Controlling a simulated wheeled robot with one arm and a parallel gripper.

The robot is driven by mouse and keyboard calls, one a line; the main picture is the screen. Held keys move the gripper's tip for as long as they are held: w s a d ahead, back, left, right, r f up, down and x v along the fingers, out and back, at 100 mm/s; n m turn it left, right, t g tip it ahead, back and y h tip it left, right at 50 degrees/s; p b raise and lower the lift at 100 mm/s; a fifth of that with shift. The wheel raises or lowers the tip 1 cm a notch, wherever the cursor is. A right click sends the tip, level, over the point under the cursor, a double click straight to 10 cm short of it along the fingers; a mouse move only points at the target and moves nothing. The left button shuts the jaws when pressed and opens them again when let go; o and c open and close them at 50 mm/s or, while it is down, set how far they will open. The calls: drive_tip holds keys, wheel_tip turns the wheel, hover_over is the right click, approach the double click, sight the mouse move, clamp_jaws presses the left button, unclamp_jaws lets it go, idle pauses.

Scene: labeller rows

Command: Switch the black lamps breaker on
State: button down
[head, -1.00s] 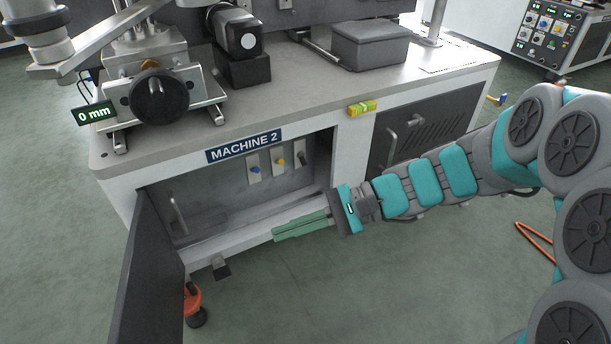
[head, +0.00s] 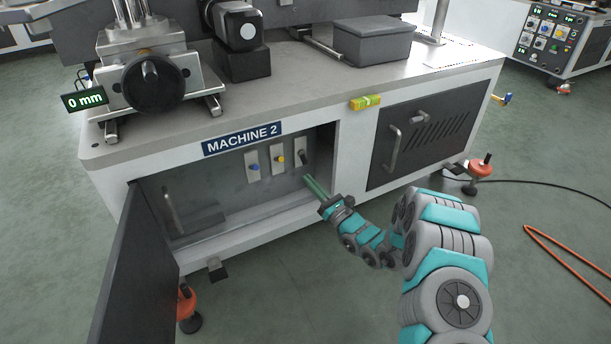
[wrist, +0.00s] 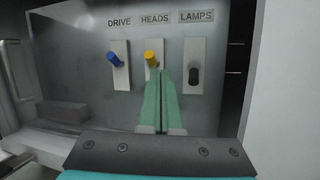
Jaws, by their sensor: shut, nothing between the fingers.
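The black lamps breaker (wrist: 194,77) is the right one of three levers on the back wall of the open cabinet, under the LAMPS label (wrist: 196,16). Its knob sits low on its pale plate in the wrist view. It also shows in the head view (head: 301,156). The blue drive lever (wrist: 114,57) and yellow heads lever (wrist: 152,60) are to its left, their knobs higher. My gripper (wrist: 162,72) is shut and empty, its green fingers together. In the wrist view the fingertips appear below the yellow lever, left of the black one. In the head view the gripper (head: 308,179) reaches into the cabinet opening.
The dark cabinet door (head: 142,262) stands open on the left. The cabinet's white right post (head: 353,150) is close to my gripper. Orange feet (head: 186,303) stand on the floor.

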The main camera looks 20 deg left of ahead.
sight(303, 158)
drive_tip(key=w+d+f+m+t+h, duration=0.2)
drive_tip(key=w+f+t, duration=0.1)
drive_tip(key=f, duration=0.4)
drive_tip(key=shift+d+m, duration=0.3)
drive_tip(key=shift+w, duration=0.1)
drive_tip(key=b+x, duration=0.1)
drive_tip(key=x, duration=0.9)
drive_tip(key=shift+r+h, duration=0.15)
drive_tip(key=shift+h, duration=0.15)
drive_tip(key=shift+s+d+g+h, duration=0.15)
drive_tip(key=shift+s+g+h, duration=0.05)
drive_tip(key=shift+g+h, duration=0.2)
